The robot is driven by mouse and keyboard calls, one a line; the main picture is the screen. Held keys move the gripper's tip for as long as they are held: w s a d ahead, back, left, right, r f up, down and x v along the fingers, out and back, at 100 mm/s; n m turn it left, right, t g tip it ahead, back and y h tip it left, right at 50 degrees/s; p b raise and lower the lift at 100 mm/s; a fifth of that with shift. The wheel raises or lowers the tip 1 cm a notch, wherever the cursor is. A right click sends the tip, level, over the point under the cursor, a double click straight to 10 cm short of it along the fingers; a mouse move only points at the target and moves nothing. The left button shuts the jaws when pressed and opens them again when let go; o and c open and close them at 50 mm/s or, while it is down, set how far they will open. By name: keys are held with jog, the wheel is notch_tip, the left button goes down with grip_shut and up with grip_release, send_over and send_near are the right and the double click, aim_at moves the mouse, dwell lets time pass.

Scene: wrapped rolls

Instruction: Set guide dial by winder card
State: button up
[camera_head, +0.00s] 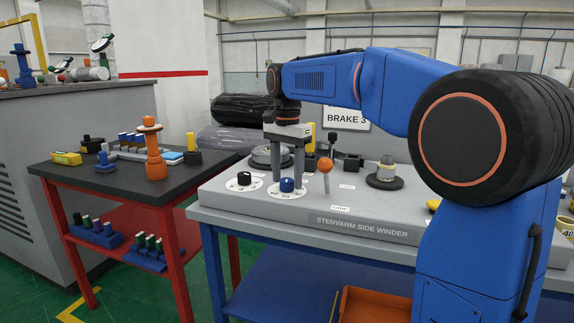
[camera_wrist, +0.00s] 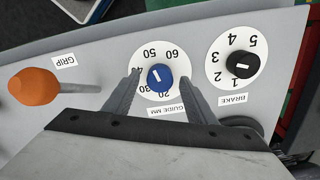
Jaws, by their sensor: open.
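The guide dial is a blue knob (camera_head: 287,185) on a white scale on the grey winder panel. In the wrist view the blue knob (camera_wrist: 160,77) has a short white mark, and its scale reads 20 to 60 above a GUIDE MM label. The mark seems to lie toward 50, but its pointing end is unclear. My gripper (camera_head: 287,182) is open, pointing down, with its fingers on either side of the knob; contact is not clear. The card (camera_head: 345,118) behind the panel shows "BRAKE 3"; my arm hides its upper part.
A black brake knob (camera_wrist: 243,64) on a 1-to-5 scale is beside the guide dial. An orange-topped grip lever (camera_head: 325,165) stands close on the other side. A red-framed table (camera_head: 60,170) with small parts is at left. An orange bin (camera_head: 375,304) sits below.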

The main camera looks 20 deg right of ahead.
aim_at(287, 179)
notch_tip(287, 179, up, 17)
jog(key=shift+r, duration=0.15)
dwell(0.5)
